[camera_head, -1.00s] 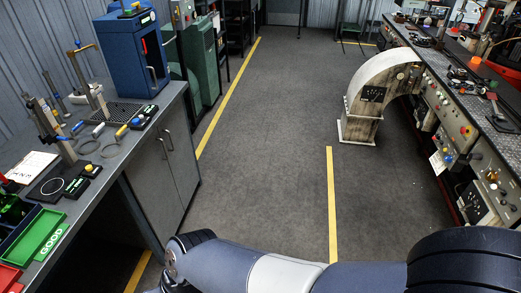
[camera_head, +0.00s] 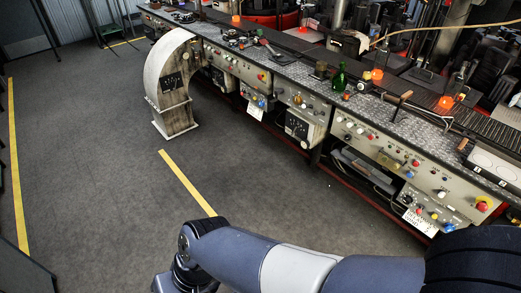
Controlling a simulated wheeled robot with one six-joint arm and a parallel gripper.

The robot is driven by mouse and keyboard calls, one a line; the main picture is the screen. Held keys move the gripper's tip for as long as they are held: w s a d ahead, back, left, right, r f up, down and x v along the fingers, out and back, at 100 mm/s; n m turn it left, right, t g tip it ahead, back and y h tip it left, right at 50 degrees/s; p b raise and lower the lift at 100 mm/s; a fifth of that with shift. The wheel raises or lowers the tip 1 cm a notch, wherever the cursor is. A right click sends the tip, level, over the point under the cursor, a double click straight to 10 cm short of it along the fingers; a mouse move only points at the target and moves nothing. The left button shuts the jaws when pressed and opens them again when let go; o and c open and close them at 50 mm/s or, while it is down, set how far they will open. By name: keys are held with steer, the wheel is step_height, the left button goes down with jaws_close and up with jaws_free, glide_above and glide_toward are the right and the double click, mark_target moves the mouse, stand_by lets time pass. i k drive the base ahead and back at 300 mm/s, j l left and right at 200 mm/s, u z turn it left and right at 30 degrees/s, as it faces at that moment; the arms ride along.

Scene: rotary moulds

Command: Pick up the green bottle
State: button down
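A green bottle (camera_head: 339,78) stands upright on the long metal-topped bench (camera_head: 300,73) at the right, near the bench's front edge. It is the only green bottle I can make out. My arm crosses the bottom of the view, well apart from the bottle and the bench. My gripper is not visible; only arm links show.
Control panels with knobs and buttons line the bench front. A curved machine housing (camera_head: 174,85) stands on the floor at the bench's far end. The grey floor (camera_head: 90,130) before the bench is clear.

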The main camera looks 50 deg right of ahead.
mark_target(340, 81)
steer(key=z, duration=1.85)
